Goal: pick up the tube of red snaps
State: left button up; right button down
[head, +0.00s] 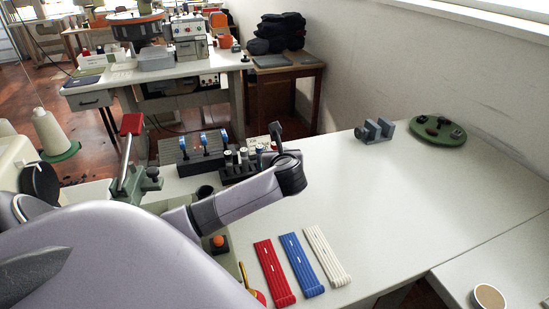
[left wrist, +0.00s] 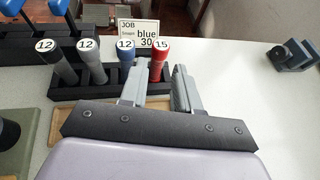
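The red tube (left wrist: 159,68), with a white cap marked 15, stands at the right end of a black rack (left wrist: 62,93). My left gripper (left wrist: 161,72) is open, with one finger on each side of the red tube in the left wrist view. I cannot tell whether the fingers touch it. A blue tube (left wrist: 126,58) marked 12 stands just left of the left finger. In the head view the left gripper (head: 275,140) is at the rack's right end and the red tube is hard to make out. My right gripper is not in view.
A job card (left wrist: 138,32) reading "blue 30" stands behind the tubes. A block with blue levers (head: 202,145) is behind the rack. Red (head: 270,268), blue (head: 301,264) and white (head: 326,254) strips lie in front. The table's middle right is clear up to a grey clamp (head: 374,131).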

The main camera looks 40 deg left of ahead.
pick_arm(q)
jog(key=shift+x, duration=2.6)
jog(key=shift+s+f, duration=0.1)
jog(key=shift+f, duration=0.05)
grip_shut()
